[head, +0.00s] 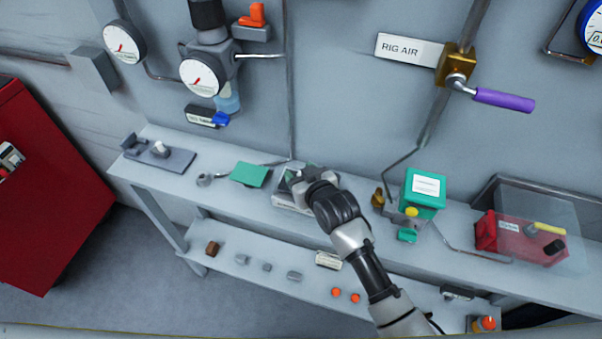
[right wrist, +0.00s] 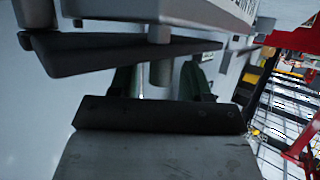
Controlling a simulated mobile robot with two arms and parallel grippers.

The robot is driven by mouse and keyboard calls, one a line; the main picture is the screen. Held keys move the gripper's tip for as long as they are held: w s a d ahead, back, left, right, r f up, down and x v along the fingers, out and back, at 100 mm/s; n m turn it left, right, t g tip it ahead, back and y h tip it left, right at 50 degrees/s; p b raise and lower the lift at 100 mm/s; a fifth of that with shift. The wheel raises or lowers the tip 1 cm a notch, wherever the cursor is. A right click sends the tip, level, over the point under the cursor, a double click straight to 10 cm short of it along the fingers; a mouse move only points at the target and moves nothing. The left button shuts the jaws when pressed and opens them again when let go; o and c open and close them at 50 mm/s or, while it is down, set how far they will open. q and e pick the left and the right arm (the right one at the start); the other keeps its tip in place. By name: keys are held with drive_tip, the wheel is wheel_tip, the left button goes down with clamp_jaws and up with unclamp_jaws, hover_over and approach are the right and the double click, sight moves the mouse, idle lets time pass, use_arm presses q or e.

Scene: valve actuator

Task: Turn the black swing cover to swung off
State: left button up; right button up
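My right gripper (head: 306,178) is over a small pale box-shaped fixture (head: 291,204) on the shelf in the head view. It covers much of that fixture, so the swing cover is hard to make out there. In the right wrist view, a dark flat plate (right wrist: 110,56), which looks like the black swing cover, lies across the top. A short grey peg (right wrist: 160,72) sticks out from it. The right fingers (right wrist: 160,84) stand apart on either side of the peg, with gaps showing. My left gripper is in neither view.
A green flap (head: 250,174) is left of the right gripper, and a green box (head: 424,190) is to its right. A clear case with a red part (head: 520,238) stands farther right. A purple-handled valve (head: 503,100) is on the wall. Small parts lie on the lower shelf.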

clamp_jaws()
drive_tip(key=shift+s, duration=0.1)
